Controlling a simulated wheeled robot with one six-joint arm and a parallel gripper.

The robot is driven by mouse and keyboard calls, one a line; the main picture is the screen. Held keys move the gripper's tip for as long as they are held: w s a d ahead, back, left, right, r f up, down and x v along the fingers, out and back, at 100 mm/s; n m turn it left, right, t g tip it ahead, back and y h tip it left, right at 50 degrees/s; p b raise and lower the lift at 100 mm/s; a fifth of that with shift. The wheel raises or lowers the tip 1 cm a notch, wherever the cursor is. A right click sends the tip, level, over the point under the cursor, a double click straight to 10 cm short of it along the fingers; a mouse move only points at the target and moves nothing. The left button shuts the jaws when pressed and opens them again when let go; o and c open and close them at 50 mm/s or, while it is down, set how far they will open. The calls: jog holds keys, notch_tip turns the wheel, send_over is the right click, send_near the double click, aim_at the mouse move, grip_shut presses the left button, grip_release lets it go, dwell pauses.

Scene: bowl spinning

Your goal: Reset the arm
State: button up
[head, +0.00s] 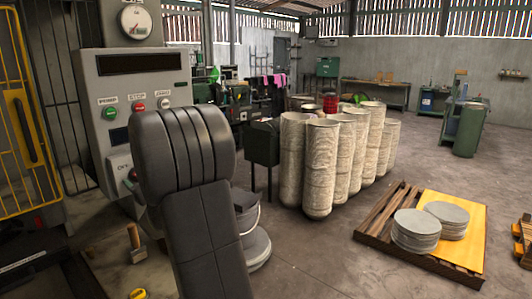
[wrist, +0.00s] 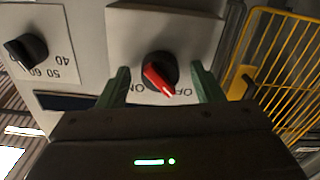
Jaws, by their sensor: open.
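My gripper (wrist: 160,68) is open in the wrist view, with its two green fingers on either side of a red rotary switch (wrist: 158,74). The switch sits on a light panel marked ON and OFF, and its white-tipped end points down and right, nearer the OFF lettering. Nothing is held; I cannot tell whether the fingers touch the panel. In the head view my dark arm reaches up in front of the grey control cabinet (head: 135,95) and hides my gripper and most of the switch panel.
A black dial (wrist: 26,50) is left of the switch in the wrist view. A yellow cage (head: 22,120) stands left of the cabinet. Tall stacks of discs (head: 322,165) stand right of my arm. A pallet (head: 375,235) with two low stacks is farther right. Open floor lies beyond.

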jog(key=shift+r+m+p, duration=0.1)
jog(key=shift+m+p, duration=0.8)
jog(key=shift+p, duration=0.35)
